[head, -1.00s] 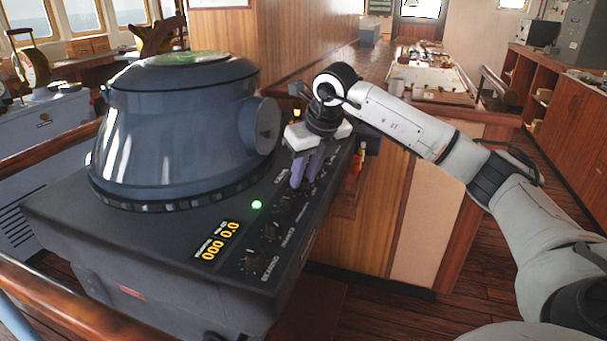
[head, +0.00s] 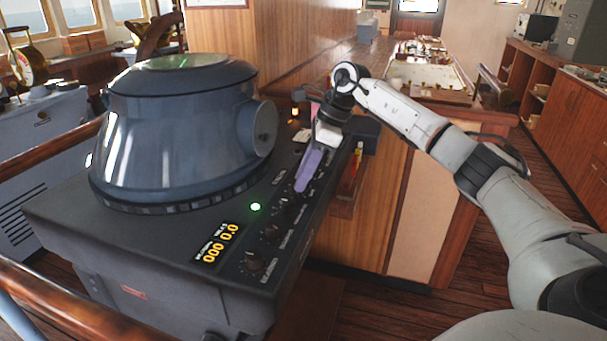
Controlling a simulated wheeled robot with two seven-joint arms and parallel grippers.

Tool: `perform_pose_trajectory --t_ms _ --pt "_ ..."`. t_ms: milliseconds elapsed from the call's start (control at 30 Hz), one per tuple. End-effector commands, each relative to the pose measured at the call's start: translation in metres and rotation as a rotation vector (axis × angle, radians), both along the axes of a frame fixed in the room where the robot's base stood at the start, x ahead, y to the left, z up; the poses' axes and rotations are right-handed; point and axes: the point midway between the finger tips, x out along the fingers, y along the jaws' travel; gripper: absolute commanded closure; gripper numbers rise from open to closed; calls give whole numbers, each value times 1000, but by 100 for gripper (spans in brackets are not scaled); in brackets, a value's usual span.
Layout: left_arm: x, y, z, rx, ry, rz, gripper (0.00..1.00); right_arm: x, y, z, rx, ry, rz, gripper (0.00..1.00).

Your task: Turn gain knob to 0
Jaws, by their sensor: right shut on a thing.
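The radar console (head: 150,245) has a row of black knobs along its right-hand panel. Two near knobs, one at the front (head: 254,262) and one behind it (head: 271,232), show clearly. My right gripper (head: 302,186) reaches down onto this row from the right, its purple fingers tilted. It is shut on a knob farther along the row; the fingers mostly hide that knob, and I cannot read its label or setting. My left gripper is not in view.
A green light (head: 255,207) and a yellow display (head: 216,243) sit on the console top. The large grey radar hood (head: 175,135) stands left of my gripper. A wooden rail (head: 110,305) runs along the front left.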

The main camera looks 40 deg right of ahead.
Motion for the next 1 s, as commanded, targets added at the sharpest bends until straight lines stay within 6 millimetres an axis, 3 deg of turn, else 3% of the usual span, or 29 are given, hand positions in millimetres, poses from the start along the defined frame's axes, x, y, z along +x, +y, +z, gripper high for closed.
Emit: perform_pose_trajectory --t_ms 600,1000 --pt "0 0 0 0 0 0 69 5 -2 1 0 0 574 100" --pt "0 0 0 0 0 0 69 6 -2 1 -3 0 819 100"
